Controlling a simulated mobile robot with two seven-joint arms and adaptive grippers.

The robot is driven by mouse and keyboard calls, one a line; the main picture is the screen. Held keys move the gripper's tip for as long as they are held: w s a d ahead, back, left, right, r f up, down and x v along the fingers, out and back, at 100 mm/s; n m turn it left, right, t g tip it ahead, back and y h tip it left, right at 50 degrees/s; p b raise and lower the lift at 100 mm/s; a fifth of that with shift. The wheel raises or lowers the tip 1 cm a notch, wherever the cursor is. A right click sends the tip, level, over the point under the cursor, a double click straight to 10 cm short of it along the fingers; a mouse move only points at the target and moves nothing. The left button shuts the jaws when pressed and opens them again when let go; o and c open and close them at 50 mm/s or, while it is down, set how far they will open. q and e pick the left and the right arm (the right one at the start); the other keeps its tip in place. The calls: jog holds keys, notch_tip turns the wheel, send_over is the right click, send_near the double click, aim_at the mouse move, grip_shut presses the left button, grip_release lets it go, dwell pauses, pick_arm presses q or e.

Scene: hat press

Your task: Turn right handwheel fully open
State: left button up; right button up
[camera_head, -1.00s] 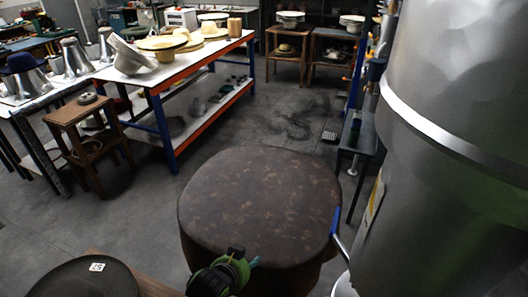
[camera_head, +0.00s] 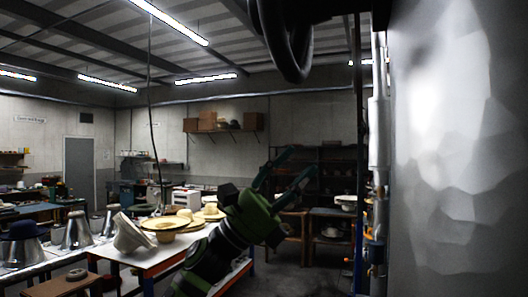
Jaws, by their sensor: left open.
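A dark curved rim, which looks like part of a handwheel (camera_head: 292,68), hangs at the top of the head view, cut off by the frame's upper edge. I cannot tell whether it is the right handwheel or how far it is turned. My left gripper (camera_head: 300,165) is raised in the middle of the view, green and black, with its two fingers spread apart and nothing between them. In the picture it is below the dark rim and apart from it. My right gripper is not in view.
A large grey metal cylinder (camera_head: 455,150) fills the right side, with pipes and valves (camera_head: 377,200) along its left edge. A white table (camera_head: 150,258) with straw hats and metal hat forms stands left. Dark shelves (camera_head: 330,170) stand at the back.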

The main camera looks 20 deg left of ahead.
pick_arm(q)
jog(key=s+r+m+g+y, duration=0.2)
jog(key=s+r+m+g, duration=1.05)
jog(key=m, duration=0.75)
jog(key=m+t+y, duration=0.1)
jog(key=m+y, duration=0.4)
jog(key=m, duration=0.3)
send_near(262, 34)
jog(key=d+r, duration=0.2)
jog(key=d, duration=0.3)
jog(key=d+p, duration=0.1)
jog(key=d, duration=0.1)
jog(key=d+p, duration=0.1)
jog(key=d, duration=0.1)
jog(key=shift+s+d, duration=0.25)
jog(key=shift+s, duration=0.05)
jog(key=shift+s+d, duration=0.1)
jog(key=shift+d, duration=0.2)
jog(key=shift+a, duration=0.1)
jog(key=c, duration=0.9)
